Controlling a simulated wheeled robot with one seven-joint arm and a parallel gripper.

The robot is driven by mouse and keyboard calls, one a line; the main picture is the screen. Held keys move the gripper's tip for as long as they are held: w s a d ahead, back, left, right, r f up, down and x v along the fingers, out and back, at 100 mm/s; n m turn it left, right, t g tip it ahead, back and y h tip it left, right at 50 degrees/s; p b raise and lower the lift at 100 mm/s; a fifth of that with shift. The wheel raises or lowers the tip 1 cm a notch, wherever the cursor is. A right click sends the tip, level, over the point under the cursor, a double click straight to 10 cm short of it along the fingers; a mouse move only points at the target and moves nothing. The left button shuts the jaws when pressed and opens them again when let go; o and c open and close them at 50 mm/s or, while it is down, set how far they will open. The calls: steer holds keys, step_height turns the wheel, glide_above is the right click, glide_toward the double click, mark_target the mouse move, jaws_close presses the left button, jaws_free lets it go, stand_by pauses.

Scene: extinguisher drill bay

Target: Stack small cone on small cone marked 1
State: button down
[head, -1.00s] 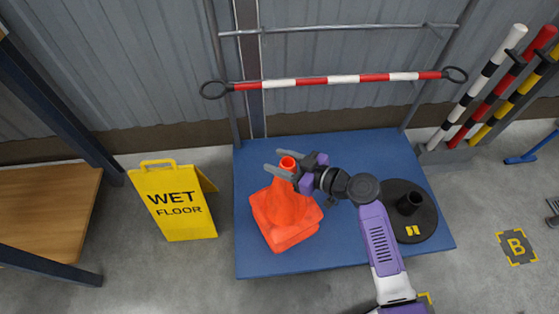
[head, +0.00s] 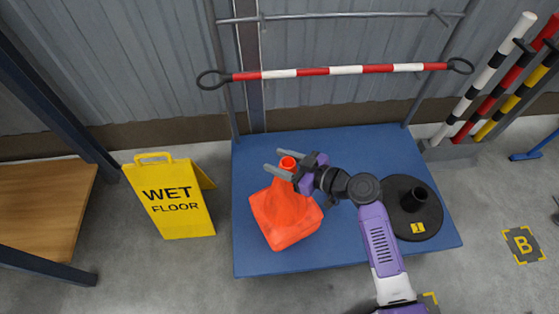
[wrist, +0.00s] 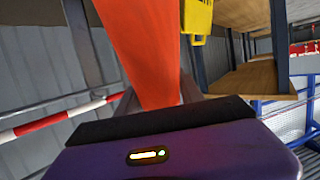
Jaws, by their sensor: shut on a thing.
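An orange cone (head: 287,220) with a square base is over the left part of the blue platform (head: 350,145), its narrow top toward the wall. My gripper (head: 285,167) is shut on the cone near its top. In the wrist view the orange cone (wrist: 143,50) runs up from between the fingers. I cannot tell whether its base touches the platform. A yellow label with a 1 (head: 418,227) is on a round black base with a short black tube (head: 418,197), right of my arm. I see no second cone clearly.
A yellow wet floor sign (head: 172,200) stands left of the platform. A red and white bar (head: 345,71) crosses behind it. Striped poles (head: 487,80) stand at the right. A wooden bench (head: 45,205) is at far left. The platform's back strip is clear.

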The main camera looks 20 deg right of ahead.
steer(key=shift+f+b, duration=2.3)
steer(key=shift+b, duration=0.05)
steer(key=c, duration=0.9)
jaws_free()
steer(key=shift+r, duration=0.15)
steer(key=shift+o, duration=1.2)
steer(key=p+v, duration=0.1)
steer(key=v, duration=0.6)
steer(key=shift+s+d+r, duration=0.1)
steer(key=shift+s, duration=0.25)
